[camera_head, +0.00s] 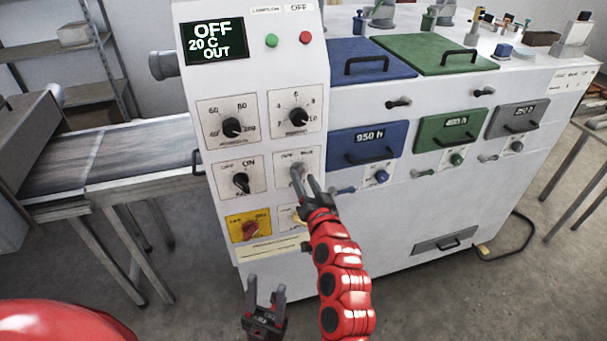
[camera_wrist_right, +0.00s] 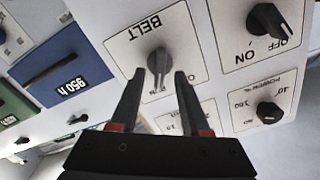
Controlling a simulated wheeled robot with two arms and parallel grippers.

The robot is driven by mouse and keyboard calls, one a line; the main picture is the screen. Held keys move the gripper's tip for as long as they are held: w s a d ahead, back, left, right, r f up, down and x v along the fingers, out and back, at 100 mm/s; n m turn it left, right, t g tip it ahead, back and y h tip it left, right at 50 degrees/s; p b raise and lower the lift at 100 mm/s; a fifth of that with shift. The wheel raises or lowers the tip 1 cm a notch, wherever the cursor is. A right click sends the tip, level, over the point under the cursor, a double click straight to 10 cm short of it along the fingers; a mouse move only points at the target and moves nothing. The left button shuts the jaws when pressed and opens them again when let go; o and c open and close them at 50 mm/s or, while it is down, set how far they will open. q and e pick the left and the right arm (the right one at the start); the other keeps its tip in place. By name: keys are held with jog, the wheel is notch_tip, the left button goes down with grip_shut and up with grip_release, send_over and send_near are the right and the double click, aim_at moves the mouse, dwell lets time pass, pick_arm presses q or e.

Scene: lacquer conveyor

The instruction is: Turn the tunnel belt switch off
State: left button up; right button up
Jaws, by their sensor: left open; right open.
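The belt switch (camera_head: 296,171) is a grey knob on a white plate on the front panel. It shows larger in the right wrist view (camera_wrist_right: 158,61), under upside-down lettering that reads BELT. My right gripper (camera_head: 307,184) is open in front of this plate. In the wrist view its two fingers (camera_wrist_right: 160,78) stand on either side of the knob, with gaps; contact cannot be told. The knob's exact setting is hard to read, partly covered in the head view. My left gripper (camera_head: 266,286) is open and empty, low in front of the cabinet.
Beside it is an OFF/ON knob (camera_head: 241,183). Below that is a yellow plate with a red knob (camera_head: 249,229). Two dials (camera_head: 232,127) sit above, under a display (camera_head: 214,42) reading OFF, 20 C, OUT. Coloured drawers (camera_head: 365,146) lie to the right, a conveyor (camera_head: 130,155) left.

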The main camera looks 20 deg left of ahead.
jog(key=shift+w+a, duration=0.3)
jog(key=shift+w, duration=0.15)
grip_shut()
